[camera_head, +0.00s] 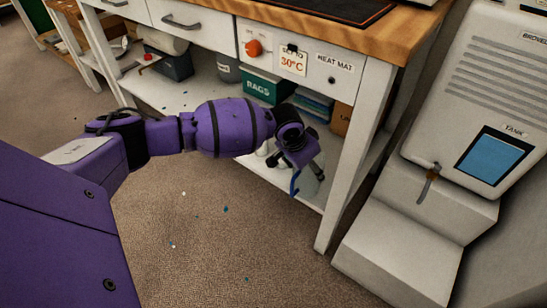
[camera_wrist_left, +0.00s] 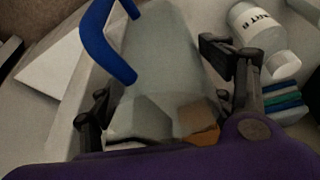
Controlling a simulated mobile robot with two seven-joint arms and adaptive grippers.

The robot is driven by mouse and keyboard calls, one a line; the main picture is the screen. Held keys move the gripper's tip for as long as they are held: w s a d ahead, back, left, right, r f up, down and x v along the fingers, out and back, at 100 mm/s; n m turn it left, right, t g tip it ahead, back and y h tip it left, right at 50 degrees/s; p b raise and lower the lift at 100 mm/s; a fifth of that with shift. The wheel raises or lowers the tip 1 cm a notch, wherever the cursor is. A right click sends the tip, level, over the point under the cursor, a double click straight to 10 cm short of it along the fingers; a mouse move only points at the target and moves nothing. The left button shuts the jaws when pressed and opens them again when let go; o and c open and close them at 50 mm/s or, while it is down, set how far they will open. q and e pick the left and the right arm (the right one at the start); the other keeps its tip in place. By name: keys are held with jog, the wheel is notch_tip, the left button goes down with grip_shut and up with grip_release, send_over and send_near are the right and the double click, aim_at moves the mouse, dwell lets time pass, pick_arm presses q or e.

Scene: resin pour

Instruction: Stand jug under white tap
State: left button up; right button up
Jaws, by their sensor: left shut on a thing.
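My left gripper (camera_head: 302,160) is shut on a translucent grey jug (camera_head: 310,183) with a blue handle (camera_head: 295,183). In the left wrist view the jug (camera_wrist_left: 165,60) lies between the two fingers (camera_wrist_left: 165,105), with its blue handle (camera_wrist_left: 105,40) on the left side. The gripper holds it by the bench's lower shelf; I cannot tell whether it touches the shelf. A white dispenser (camera_head: 480,75) stands at the right, with a small tap (camera_head: 430,180) on its front above a pale ledge (camera_head: 437,207). The jug is left of the tap and apart from it.
The white bench leg (camera_head: 350,180) stands between the jug and the dispenser. The shelf holds a green rags box (camera_head: 262,86). A white labelled bottle (camera_wrist_left: 262,35) lies near the jug in the wrist view. Carpet (camera_head: 220,265) in front is open, with small blue flecks.

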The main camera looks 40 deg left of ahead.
pick_arm(q)
jog(key=shift+s+a+n+p, duration=1.1)
jog(key=shift+s+a+p, duration=0.5)
jog(key=shift+s, duration=5.4)
jog(key=d+r, duration=0.4)
jog(key=r, duration=1)
jog(key=s+d+r+n+y, duration=0.1)
jog(key=d+r, duration=0.3)
jog(key=r, duration=1)
jog(key=d+r, duration=0.4)
jog(key=r, duration=1)
pick_arm(e)
notch_tip(320, 180, up, 25)
jog(key=w+t+p, duration=0.1)
jog(key=p, duration=2.2)
pick_arm(q)
jog(key=w+d+p+v, duration=0.1)
jog(key=p+v, duration=1.1)
jog(key=v, duration=1)
jog(key=shift+r, duration=0.55)
pick_arm(e)
jog(key=w+r+t, duration=0.1)
jog(key=w+r, duration=0.2)
jog(key=r, duration=0.3)
jog(key=w+a+r+t, duration=0.1)
jog(key=w+r, duration=0.3)
jog(key=r, duration=0.3)
